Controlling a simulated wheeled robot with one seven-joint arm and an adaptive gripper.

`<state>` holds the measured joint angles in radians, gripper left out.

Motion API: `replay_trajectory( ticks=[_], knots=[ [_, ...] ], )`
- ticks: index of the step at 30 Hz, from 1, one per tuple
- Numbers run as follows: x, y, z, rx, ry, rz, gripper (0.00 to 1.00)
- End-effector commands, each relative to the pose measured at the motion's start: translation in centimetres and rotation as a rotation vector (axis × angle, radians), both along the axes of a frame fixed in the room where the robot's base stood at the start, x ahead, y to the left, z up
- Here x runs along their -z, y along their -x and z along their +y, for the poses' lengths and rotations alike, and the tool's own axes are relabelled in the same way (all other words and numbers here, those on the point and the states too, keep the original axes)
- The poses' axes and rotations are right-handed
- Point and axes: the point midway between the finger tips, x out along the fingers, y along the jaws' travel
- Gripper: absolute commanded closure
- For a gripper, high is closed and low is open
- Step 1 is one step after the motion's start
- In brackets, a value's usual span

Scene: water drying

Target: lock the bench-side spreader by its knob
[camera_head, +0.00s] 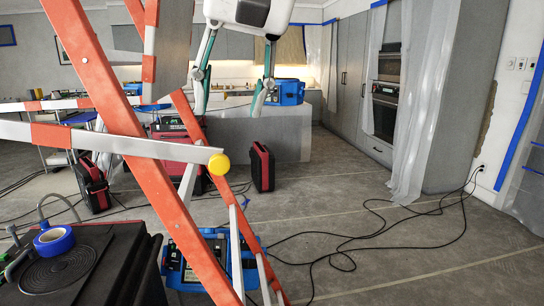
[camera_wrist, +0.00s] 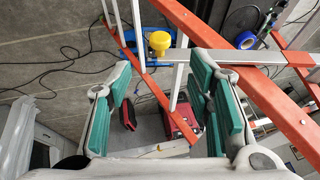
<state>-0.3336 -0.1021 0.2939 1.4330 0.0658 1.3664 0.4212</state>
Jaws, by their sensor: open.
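A yellow round knob (camera_head: 218,164) sits at the right end of a grey spreader bar (camera_head: 110,143) with an orange band. The bar crosses the orange legs of a stepladder (camera_head: 107,100). My gripper (camera_head: 228,109) is open and empty, pointing down above the knob in the head view. In the wrist view the knob (camera_wrist: 158,42) lies beyond the gap between my green-padded fingertips (camera_wrist: 160,64), apart from both. The spreader bar (camera_wrist: 232,57) runs right from near the knob. I cannot tell whether the spreader is locked.
A black case with a blue tape roll (camera_head: 54,239) stands at the lower left. A blue toolbox (camera_head: 190,270) lies behind the ladder's feet, and a black-red case (camera_head: 261,167) stands on the floor. Black cables (camera_head: 345,255) cross the open floor at right. Plastic sheeting (camera_head: 412,120) hangs by the cabinets.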

Motion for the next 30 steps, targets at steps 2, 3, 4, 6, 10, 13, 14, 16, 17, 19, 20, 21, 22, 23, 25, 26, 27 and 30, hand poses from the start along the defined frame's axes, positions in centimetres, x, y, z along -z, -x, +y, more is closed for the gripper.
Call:
replay_trajectory(
  ticks=[2,3,4,6,10,13,14,16,17,19,20,21,22,23,25,26,27,30],
  knots=[
    [1.7,-0.5,0.4,-0.001,0.003,0.004,0.53],
    [2.4,-0.8,0.7,-0.001,0.003,0.003,0.53],
    [3.0,-1.0,0.8,-0.001,0.003,0.004,0.53],
    [4.2,-1.4,1.2,-0.001,0.003,0.004,0.53],
    [6.4,-2.2,1.9,-0.001,0.002,0.003,0.53],
    [7.9,-2.7,2.4,-0.001,0.002,0.003,0.53],
    [8.2,-2.8,2.5,-0.001,0.002,0.002,0.53],
    [8.9,-3.1,2.7,-0.001,0.002,0.001,0.53],
    [9.1,-3.2,2.8,-0.001,0.001,0.001,0.53],
    [9.6,-3.4,2.9,-0.001,0.001,0.001,0.53],
    [9.7,-3.4,3.0,-0.001,0.001,0.000,0.53],
    [9.9,-3.5,3.0,-0.001,0.001,0.000,0.53],
    [9.9,-3.5,3.0,-0.001,0.001,0.000,0.53],
    [10.0,-3.5,3.0,-0.001,0.001,0.000,0.53],
    [10.1,-3.5,3.1,-0.001,0.001,0.000,0.53],
    [10.1,-3.5,3.1,-0.001,0.001,0.000,0.53],
    [10.1,-3.5,3.1,-0.001,0.001,0.000,0.53],
    [10.0,-3.5,3.0,-0.001,0.001,0.000,0.53]
  ],
)
